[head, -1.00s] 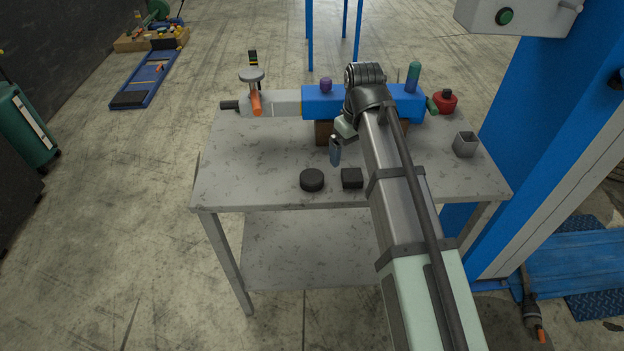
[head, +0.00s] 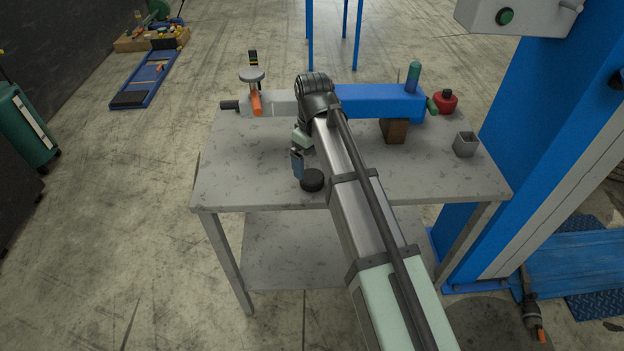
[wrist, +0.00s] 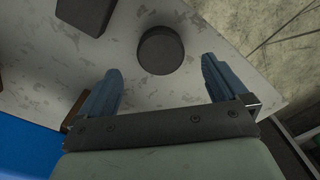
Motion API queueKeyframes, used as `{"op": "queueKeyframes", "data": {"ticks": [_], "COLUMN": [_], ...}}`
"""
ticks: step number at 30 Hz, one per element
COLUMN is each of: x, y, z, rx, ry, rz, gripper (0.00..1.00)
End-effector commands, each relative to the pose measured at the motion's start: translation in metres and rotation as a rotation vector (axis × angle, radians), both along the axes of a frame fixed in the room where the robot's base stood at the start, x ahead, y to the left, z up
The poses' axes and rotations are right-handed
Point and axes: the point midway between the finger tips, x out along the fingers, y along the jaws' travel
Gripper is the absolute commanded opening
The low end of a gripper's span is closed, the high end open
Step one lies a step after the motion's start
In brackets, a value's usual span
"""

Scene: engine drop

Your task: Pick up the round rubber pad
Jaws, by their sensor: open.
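The round rubber pad (head: 313,181) is a black disc lying flat near the front edge of the table. It also shows in the wrist view (wrist: 160,50), ahead of the jaws and roughly between their lines. My gripper (wrist: 160,80) is open and empty, with two blue fingers apart. In the head view my gripper (head: 297,165) hangs just left of the pad and partly overlaps its edge in the picture. Its exact height above the table is hard to tell.
A black square pad (wrist: 88,14) lies beside the round one; my arm hides it in the head view. A blue and grey beam assembly (head: 380,102) spans the back of the table (head: 240,170). A grey square cup (head: 465,145) and a red object (head: 445,101) stand at right.

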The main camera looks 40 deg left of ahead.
Motion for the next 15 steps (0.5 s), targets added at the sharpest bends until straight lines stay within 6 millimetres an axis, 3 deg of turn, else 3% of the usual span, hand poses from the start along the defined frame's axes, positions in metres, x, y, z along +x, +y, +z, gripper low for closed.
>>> {"op": "queueKeyframes", "data": {"ticks": [9,15], "x": [0.000,-0.001], "y": [0.000,0.001], "z": [-0.013,-0.033], "rx": [0.001,-0.001], "ry": [0.000,0.000], "rz": [-0.001,-0.001], "gripper": [1.00,1.00]}}
